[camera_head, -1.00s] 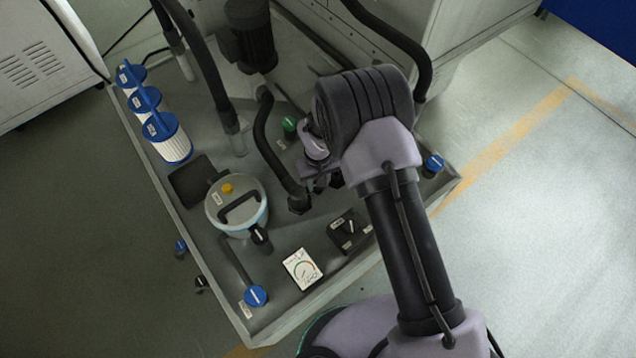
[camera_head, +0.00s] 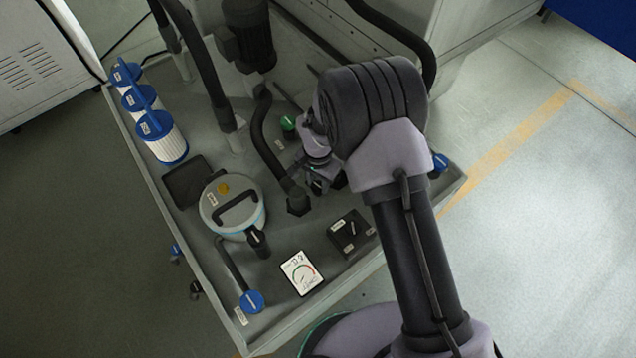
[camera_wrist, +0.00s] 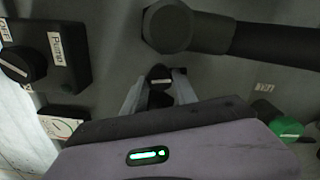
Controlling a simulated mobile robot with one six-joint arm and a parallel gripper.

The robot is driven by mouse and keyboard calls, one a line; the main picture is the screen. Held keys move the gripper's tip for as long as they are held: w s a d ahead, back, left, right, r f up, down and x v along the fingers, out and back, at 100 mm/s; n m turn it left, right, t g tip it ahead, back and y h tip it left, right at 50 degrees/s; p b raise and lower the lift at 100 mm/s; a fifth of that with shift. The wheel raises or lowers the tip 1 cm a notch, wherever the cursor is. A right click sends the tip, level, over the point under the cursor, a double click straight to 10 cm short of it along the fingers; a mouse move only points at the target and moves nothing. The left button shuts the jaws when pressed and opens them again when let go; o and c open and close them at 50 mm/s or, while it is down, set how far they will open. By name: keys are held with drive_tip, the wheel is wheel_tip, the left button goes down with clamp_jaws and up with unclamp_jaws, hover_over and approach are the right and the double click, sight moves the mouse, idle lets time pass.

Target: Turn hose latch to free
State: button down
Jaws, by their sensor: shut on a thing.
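In the wrist view, a small dark knob-like piece (camera_wrist: 160,74), which looks like the hose latch, sits between the two grey fingers of my gripper (camera_wrist: 160,90). The fingers are shut on it. Just beyond it is the black hexagonal hose coupling (camera_wrist: 167,27), with a thick black hose (camera_wrist: 255,36) running off to the right. In the head view, my gripper (camera_head: 321,186) is low over the tank top, right beside the coupling (camera_head: 298,200) at the hose's end. The latch is hidden there by my gripper, and its exact angle cannot be told.
A pump switch box (camera_head: 351,233) stands close in front of my gripper. A green knob (camera_head: 288,123) is behind it. A gauge card (camera_head: 301,272), a lidded canister (camera_head: 231,207) and blue-topped filters (camera_head: 162,139) are to the left. A motor (camera_head: 246,38) stands at the back.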

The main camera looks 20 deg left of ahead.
sight(318, 185)
drive_tip(key=shift+m+b, duration=0.3)
drive_tip(key=shift+m, duration=0.7)
drive_tip(key=c, duration=1.3)
unclamp_jaws()
drive_tip(key=shift+o, duration=0.2)
drive_tip(key=shift+r, duration=0.1)
wheel_tip(318, 185, up, 17)
drive_tip(key=p, duration=0.6)
drive_tip(key=shift+r, duration=0.15)
